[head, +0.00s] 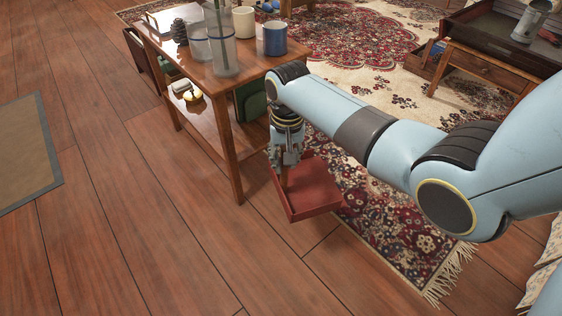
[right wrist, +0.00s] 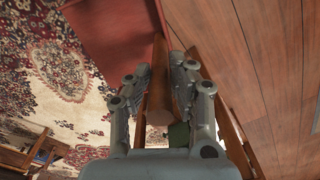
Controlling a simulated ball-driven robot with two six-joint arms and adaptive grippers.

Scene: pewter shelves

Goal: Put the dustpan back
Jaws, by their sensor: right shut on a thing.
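The red-brown dustpan (head: 313,196) hangs from my right gripper (head: 285,160) in the head view, beside the small wooden side table and partly over the rug's edge. The gripper points down and is shut on the dustpan's wooden handle. In the right wrist view the handle (right wrist: 159,85) lies between the two fingers of the gripper (right wrist: 158,72), and the dustpan's red pan (right wrist: 110,30) shows at the top. I cannot tell how high the pan is above the floor. My left gripper is not in view.
The wooden side table (head: 236,160) stands just left of my right gripper. It carries a blue mug (head: 275,38), a white mug (head: 244,22) and a clear container (head: 224,55). A patterned rug (head: 395,225) lies to the right. Open wood floor (head: 150,230) is at front left.

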